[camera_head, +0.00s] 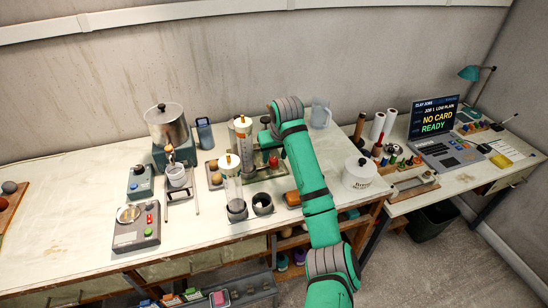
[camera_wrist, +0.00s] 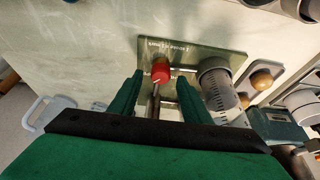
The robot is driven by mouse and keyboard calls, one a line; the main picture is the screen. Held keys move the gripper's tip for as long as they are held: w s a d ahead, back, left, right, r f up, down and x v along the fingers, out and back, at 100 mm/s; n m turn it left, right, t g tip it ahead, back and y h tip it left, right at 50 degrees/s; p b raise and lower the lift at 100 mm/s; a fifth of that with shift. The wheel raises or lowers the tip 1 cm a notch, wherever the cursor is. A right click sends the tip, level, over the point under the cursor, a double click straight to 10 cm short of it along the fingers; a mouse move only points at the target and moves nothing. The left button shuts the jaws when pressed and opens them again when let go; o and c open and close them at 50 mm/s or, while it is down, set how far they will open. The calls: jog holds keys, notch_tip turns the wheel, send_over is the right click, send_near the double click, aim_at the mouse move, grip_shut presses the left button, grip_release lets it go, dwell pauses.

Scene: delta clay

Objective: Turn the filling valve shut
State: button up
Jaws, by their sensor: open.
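A red knob (camera_wrist: 160,72) on a thin metal stem stands on a pale green plate (camera_wrist: 215,58) with small lettering; I take it for the valve's handle. In the head view the red knob (camera_head: 273,161) shows beside a clear upright cylinder (camera_head: 243,140) with a light cap. My gripper (camera_wrist: 160,82) is open, with its two green fingers on either side of the knob and stem in the wrist view. Whether a finger touches the knob I cannot tell. In the head view my gripper (camera_head: 266,134) is just above the plate, and its fingertips are hard to make out.
A second clear cylinder (camera_head: 230,180) and a dark cup (camera_head: 262,204) stand in front. A clear jug (camera_head: 320,112) stands behind my arm. The left front worktop is partly clear.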

jog(key=shift+w+a+f, duration=0.15)
jog(key=shift+w+f, duration=0.1)
jog(key=shift+f, duration=0.4)
jog(key=c, duration=1)
